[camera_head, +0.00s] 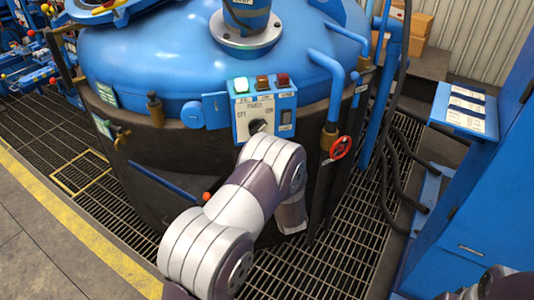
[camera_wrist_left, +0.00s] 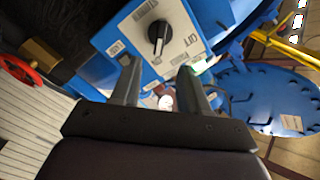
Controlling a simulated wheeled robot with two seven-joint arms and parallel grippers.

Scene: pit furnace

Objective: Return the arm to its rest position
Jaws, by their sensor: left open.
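My left arm (camera_head: 235,205) comes up from the bottom of the head view and bends in front of the furnace control box. The left gripper (camera_wrist_left: 158,68) shows in the wrist view with its two dark fingers apart and nothing between them. Beyond the fingertips is the control box (camera_wrist_left: 170,18) with a black rotary knob (camera_wrist_left: 157,38); the fingers look clear of the knob. In the head view the knob (camera_head: 257,126) sits just above my arm on the box (camera_head: 243,108). The gripper itself is hidden or unclear there. My right gripper is out of view.
The blue furnace lid (camera_head: 160,55) and dark furnace body (camera_head: 200,155) stand close to my arm. A red valve wheel (camera_head: 341,147), pipes and hoses are to its right. A blue cabinet (camera_head: 480,180) stands farther right. Grating floor (camera_head: 320,270) lies below.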

